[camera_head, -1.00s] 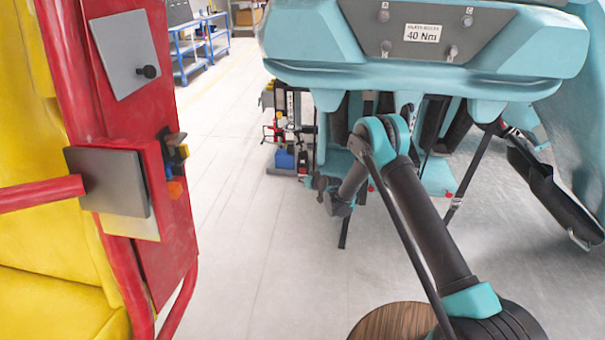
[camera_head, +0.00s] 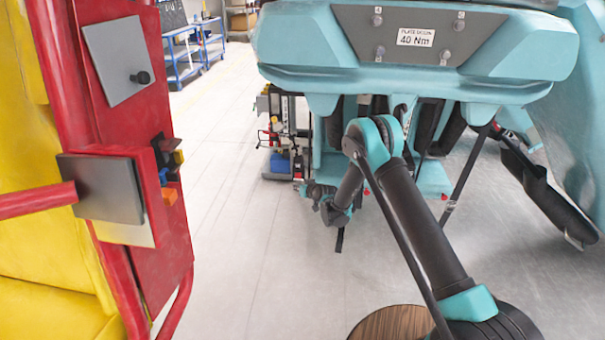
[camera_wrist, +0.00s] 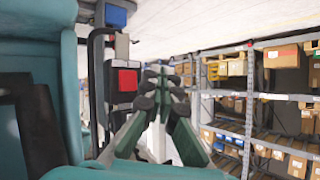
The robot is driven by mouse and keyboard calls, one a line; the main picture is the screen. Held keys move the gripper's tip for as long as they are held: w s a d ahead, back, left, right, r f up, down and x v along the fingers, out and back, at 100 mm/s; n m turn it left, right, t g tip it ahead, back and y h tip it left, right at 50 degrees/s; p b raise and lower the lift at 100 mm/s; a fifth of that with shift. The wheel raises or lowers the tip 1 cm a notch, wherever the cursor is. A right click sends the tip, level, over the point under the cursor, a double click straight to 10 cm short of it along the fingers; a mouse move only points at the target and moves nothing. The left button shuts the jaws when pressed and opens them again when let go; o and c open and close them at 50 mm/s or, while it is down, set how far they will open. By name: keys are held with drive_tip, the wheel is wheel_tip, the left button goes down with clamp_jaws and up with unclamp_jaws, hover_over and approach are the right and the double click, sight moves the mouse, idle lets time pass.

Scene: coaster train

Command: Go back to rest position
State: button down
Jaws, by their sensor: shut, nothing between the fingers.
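My gripper (camera_head: 308,189) is at the end of my folded arm, below the large teal train body (camera_head: 300,45) in the head view. In the wrist view my gripper (camera_wrist: 160,80) shows its fingers close together, with nothing between them. The train body carries a grey plate (camera_head: 420,62) with several bolts and a "40 Nm" label (camera_head: 416,37). The arm's elbow stands in front of the train's seat area, so part of that area is hidden.
A red and yellow structure (camera_head: 120,120) with grey plates stands close on the left. Bare floor (camera_head: 240,240) lies between it and my arm. Blue workbenches (camera_head: 185,50) stand far back. A tool cart (camera_head: 282,135) is behind my gripper. Shelves with boxes (camera_wrist: 275,100) show in the wrist view.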

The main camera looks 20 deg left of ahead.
drive_tip(key=shift+d+r, duration=0.1)
drive_tip(key=w+d+r+m+h, duration=0.1)
drive_tip(key=w+d+r+h, duration=0.1)
drive_tip(key=d+r, duration=1.1)
drive_tip(key=s+d+r+m+h, duration=0.15)
drive_tip(key=s+d+r, duration=0.25)
drive_tip(key=d, duration=0.6)
drive_tip(key=s+d+r+m+h, duration=0.15)
drive_tip(key=s+d+r, duration=0.3)
drive_tip(key=d, duration=0.55)
drive_tip(key=s+d+r+m+g+h, duration=0.1)
drive_tip(key=s+d+r+g+h, duration=0.15)
drive_tip(key=s+d, duration=1.1)
drive_tip(key=s+d+f+m+h, duration=0.1)
drive_tip(key=s+d, duration=0.4)
drive_tip(key=s, duration=0.4)
drive_tip(key=s+d+f+m+g+h, duration=0.1)
drive_tip(key=s+d, duration=0.5)
drive_tip(key=s, duration=0.3)
drive_tip(key=shift+s+f+m, duration=0.15)
drive_tip(key=shift+s+m, duration=0.05)
drive_tip(key=shift+m, duration=0.1)
